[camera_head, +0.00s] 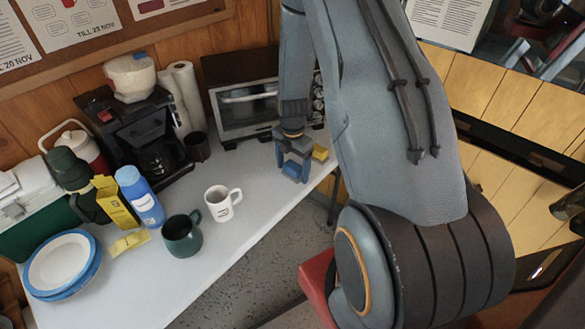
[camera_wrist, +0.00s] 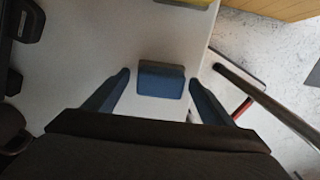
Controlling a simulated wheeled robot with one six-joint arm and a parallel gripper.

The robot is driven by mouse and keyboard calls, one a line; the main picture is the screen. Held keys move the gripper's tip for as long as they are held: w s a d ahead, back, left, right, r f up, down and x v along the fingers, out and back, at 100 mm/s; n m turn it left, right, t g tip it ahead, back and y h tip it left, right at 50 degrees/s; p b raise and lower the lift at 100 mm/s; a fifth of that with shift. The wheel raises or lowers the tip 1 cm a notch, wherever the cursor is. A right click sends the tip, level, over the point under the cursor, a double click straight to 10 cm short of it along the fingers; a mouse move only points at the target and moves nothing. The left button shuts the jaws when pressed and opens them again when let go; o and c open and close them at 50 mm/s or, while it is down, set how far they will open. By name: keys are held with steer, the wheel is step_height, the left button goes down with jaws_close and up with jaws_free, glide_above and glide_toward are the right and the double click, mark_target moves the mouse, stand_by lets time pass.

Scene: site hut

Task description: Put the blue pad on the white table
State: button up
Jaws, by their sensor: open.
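The blue pad (camera_wrist: 160,80) is a small dark-blue block between the two fingers of my open gripper (camera_wrist: 160,77) in the wrist view. A gap shows between the pad and each finger, so it is not gripped. In the head view my gripper (camera_head: 293,162) points down over the far right end of the white table (camera_head: 262,195), and some blue of the pad (camera_head: 291,171) shows between the fingers. The pad appears to rest on the white table top, near its edge; the fingers partly hide it in the head view.
A yellow object (camera_head: 320,153) sits just right of my gripper. A toaster oven (camera_head: 246,108) stands behind. A white mug (camera_head: 219,204), green mug (camera_head: 182,236), blue bottle (camera_head: 140,195) and plates (camera_head: 62,262) stand to the left. Table between mug and gripper is clear.

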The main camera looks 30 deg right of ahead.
mark_target(293, 166)
step_height(293, 166, up, 12)
steer(key=f+b, duration=0.1)
steer(key=b, duration=0.2)
steer(key=s+a+r+m, duration=0.5)
steer(key=s+a+m, duration=0.2)
steer(key=m, duration=0.4)
steer(key=s+a+r+m+t, duration=0.1)
steer(key=s+a+r+m, duration=0.4)
steer(key=m, duration=0.6)
steer(key=s+a, duration=0.2)
steer(key=s, duration=0.1)
steer(key=shift+a, duration=0.4)
steer(key=shift+r, duration=0.1)
